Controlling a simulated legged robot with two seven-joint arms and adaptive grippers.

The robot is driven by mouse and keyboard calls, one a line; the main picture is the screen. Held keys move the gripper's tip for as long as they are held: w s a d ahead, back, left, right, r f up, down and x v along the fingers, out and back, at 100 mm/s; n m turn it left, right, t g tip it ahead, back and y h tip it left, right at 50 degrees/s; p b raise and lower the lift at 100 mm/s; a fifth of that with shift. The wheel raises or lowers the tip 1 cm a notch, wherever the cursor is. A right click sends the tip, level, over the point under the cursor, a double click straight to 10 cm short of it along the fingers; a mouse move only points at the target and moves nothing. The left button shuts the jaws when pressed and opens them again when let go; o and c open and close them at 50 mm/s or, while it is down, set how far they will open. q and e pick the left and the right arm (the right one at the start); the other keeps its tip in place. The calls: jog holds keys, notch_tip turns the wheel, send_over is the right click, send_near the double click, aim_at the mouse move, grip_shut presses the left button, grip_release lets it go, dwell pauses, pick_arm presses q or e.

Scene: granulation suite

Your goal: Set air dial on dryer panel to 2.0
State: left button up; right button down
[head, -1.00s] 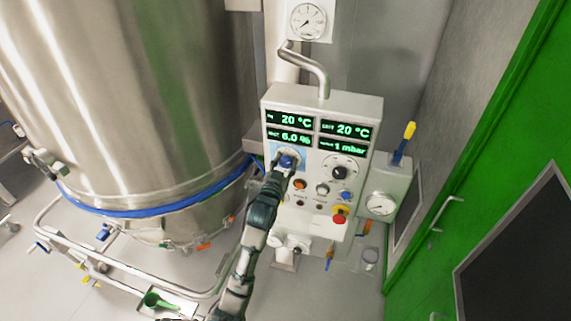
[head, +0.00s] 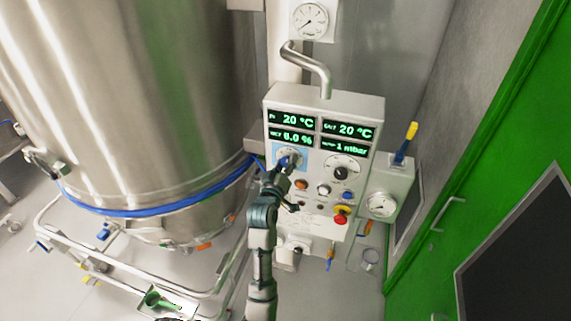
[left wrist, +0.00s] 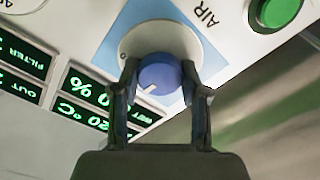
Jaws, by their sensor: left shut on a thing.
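The air dial is a blue knob (left wrist: 157,75) on a pale round scale plate, over a light blue panel patch with the word AIR beside it. It sits on the left of the white dryer panel (head: 325,103), below the green readouts. My left gripper (left wrist: 160,72) is shut on the blue knob, one finger on each side. In the head view my left gripper (head: 287,165) covers part of the dial. A white mark shows on the knob's edge, but I cannot read the scale value. My right gripper is not in view.
A black dial (head: 341,172) sits right of the air dial. Small buttons and a red stop button (head: 341,219) lie below it. A yellow-handled valve (head: 410,131) and a gauge (head: 381,204) are to the right. A big steel vessel (head: 130,100) stands left, a green door (head: 500,120) right.

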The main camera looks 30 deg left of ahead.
pick_arm(q)
jog(key=shift+d+f+n, duration=0.1)
jog(key=shift+f+n, duration=0.3)
jog(key=shift+n, duration=0.2)
jog(key=o, duration=1.1)
jog(key=shift+w, duration=0.15)
jog(key=shift+o, duration=0.2)
jog(key=shift+w, duration=0.25)
jog(key=shift+s+r, duration=0.1)
jog(key=shift+s, duration=0.15)
jog(key=v, duration=1.1)
jog(key=shift+s, duration=0.15)
jog(key=shift+d, duration=0.1)
